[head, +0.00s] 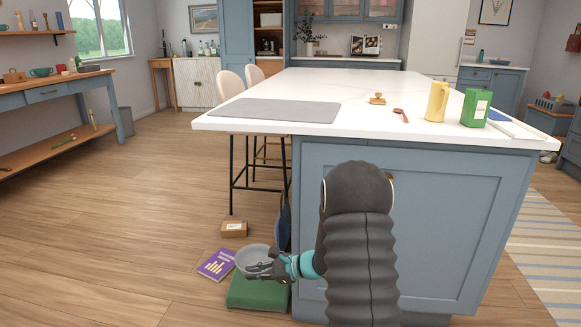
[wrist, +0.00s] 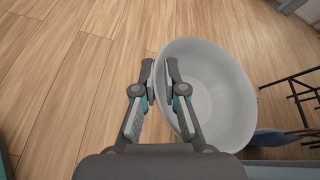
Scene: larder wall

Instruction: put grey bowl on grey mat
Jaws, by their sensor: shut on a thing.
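The grey bowl (head: 250,257) is low beside the left side of the kitchen island, above or on a green box; I cannot tell whether they touch. My gripper (head: 262,270) is shut on the bowl's rim. In the wrist view the bowl (wrist: 222,98) fills the right of the middle, with its rim between the fingers of my gripper (wrist: 160,72). The bowl looks empty. The grey mat (head: 275,110) lies flat and bare on the left part of the white island top, well above the bowl.
The green box (head: 257,292), a purple book (head: 217,264) and a small cardboard box (head: 234,229) are on the floor. Stools (head: 231,85) stand at the island's left. On the island top (head: 330,120) are a wooden stamp-like item (head: 377,98), a yellow jug (head: 437,101) and a green canister (head: 475,108).

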